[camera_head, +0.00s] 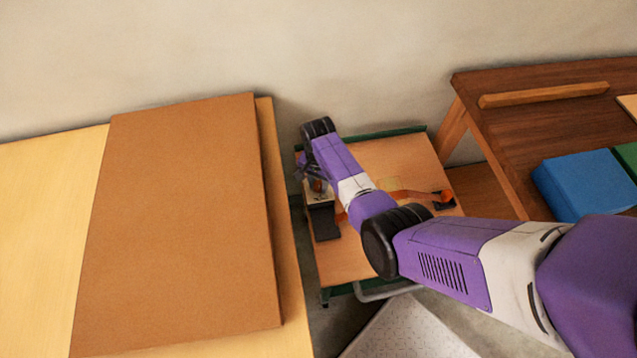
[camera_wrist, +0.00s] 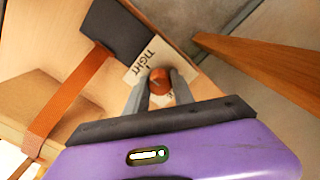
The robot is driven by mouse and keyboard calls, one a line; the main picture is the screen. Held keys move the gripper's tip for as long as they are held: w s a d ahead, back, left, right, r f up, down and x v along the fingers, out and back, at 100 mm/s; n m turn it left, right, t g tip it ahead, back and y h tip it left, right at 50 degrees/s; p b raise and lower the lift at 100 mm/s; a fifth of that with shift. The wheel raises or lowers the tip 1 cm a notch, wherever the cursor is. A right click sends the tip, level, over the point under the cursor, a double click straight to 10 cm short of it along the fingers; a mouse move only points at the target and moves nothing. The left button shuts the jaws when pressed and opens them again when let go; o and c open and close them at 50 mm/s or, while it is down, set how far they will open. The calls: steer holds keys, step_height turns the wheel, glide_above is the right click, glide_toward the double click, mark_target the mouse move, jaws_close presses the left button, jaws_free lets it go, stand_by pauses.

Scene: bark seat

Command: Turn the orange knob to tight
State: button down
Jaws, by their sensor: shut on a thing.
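The orange knob (camera_wrist: 160,78) sits between the two grey fingers of my gripper (camera_wrist: 159,84) in the wrist view, and the fingers are shut on it. A cream card (camera_wrist: 136,66) around the knob carries the word TIGHT, seen turned on its side; other lettering is partly hidden by the fingers. A small mark shows beside the knob, near the word, but I cannot tell exactly where it points. In the head view my gripper (camera_head: 310,175) reaches down to the left part of a small wooden-topped table, and the arm hides most of the knob (camera_head: 317,185).
A dark block (camera_wrist: 115,30) with an orange-brown strap (camera_wrist: 62,98) lies beside the card. Another orange piece (camera_head: 446,197) is at the small table's (camera_head: 400,155) right. A brown board (camera_head: 185,220) on a pale table is close left; a dark wooden bench (camera_head: 500,130) stands right.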

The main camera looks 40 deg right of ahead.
mark_target(319, 184)
stand_by(0.3)
steer(key=c, duration=1.1)
jaws_free()
steer(key=shift+r+p, duration=0.3)
steer(key=shift+r, duration=3.65)
